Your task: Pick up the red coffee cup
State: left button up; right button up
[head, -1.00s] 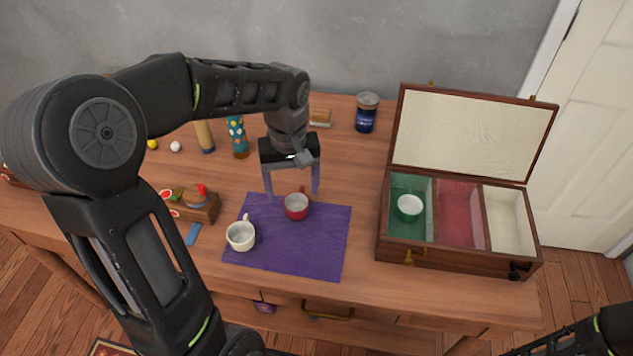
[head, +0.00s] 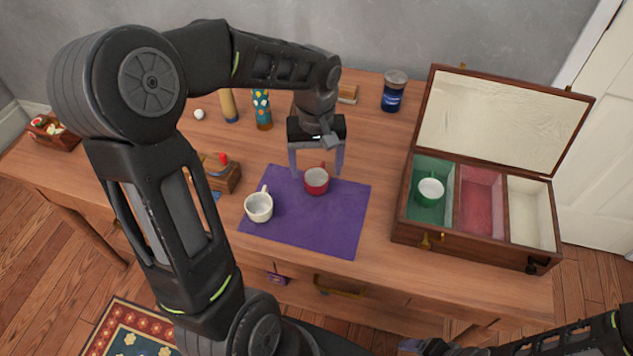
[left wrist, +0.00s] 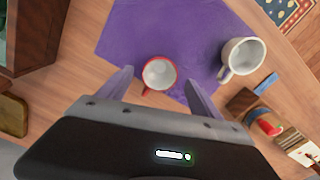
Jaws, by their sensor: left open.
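The red cup (head: 316,182) stands upright on the purple mat (head: 345,225), near its back edge, with its handle toward the back. My left gripper (head: 317,172) is open and above the cup, one finger to each side. In the left wrist view the red cup (left wrist: 159,74) shows just ahead of and between the two spread fingertips (left wrist: 160,80); whether they touch it I cannot tell. My right arm shows only in part at the bottom right, and its gripper is not clearly visible.
A white cup (head: 259,207) stands on the mat's left side, close to the red one. An open wooden case (head: 470,252) at right holds a green cup (head: 430,190) in its green compartment. A dark blue jar (head: 393,92) and a patterned bottle (head: 263,110) stand behind.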

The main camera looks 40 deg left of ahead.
aim_at(316, 180)
pick_arm(q)
jog(key=shift+f, duration=2.6)
jog(key=shift+c, duration=0.5)
jog(key=c, duration=1.3)
jog(key=shift+o, duration=0.2)
jog(key=shift+w, duration=0.1)
notch_tip(316, 180, up, 10)
